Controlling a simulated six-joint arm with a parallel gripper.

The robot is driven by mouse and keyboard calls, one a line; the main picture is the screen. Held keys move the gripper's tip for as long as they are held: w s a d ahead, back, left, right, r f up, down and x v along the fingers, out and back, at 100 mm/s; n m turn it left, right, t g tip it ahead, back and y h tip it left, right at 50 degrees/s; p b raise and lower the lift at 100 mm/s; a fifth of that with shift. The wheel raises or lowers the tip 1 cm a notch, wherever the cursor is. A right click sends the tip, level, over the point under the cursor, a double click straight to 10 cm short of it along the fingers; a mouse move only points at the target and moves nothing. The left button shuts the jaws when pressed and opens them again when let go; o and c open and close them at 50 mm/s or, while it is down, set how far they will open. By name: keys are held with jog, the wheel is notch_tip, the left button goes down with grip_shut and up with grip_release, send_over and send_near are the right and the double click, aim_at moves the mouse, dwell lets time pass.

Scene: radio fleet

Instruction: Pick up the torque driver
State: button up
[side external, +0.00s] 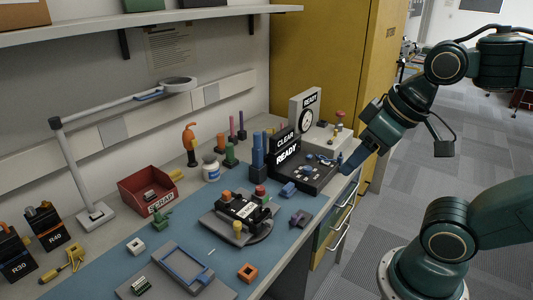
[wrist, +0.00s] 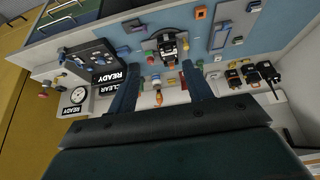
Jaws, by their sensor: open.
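An orange-handled tool, which looks like the torque driver (side external: 189,138), stands upright near the back wall in the side external view. In the wrist view an orange tool that seems to be the same one (wrist: 158,98) shows between my two fingers, farther off and touching neither. My gripper (side external: 347,166) is at the right of the bench in the side external view, well apart from the tool. In the wrist view my gripper (wrist: 160,66) is open, its fingers wide apart with nothing held.
A white jar (side external: 210,170) and thin coloured upright tools (side external: 231,152) stand near the orange tool. A black READY console (side external: 318,178) lies between it and my gripper. A lamp (side external: 95,214), a red scrap bin (side external: 138,187) and a black-topped fixture (side external: 240,212) are also on the bench.

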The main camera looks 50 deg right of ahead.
jog(key=shift+c, duration=1.1)
jog(key=w+d+f+n+t+y, duration=0.1)
jog(key=w+f+n+t+y, duration=0.15)
jog(key=w+f, duration=0.45)
jog(key=w+d+f+n+t+y, duration=0.1)
jog(key=w+f+n+y, duration=0.15)
jog(key=w, duration=0.85)
jog(key=w+d+f+m+t+h, duration=0.2)
jog(key=d+f, duration=0.1)
jog(key=d, duration=0.4)
jog(key=w+d+f+m+t+h, duration=0.2)
jog(key=d+f+m+t+h, duration=0.1)
jog(key=d, duration=0.5)
jog(key=shift+w+d, duration=0.15)
jog(key=shift+d, duration=0.1)
jog(key=shift+w+f, duration=0.1)
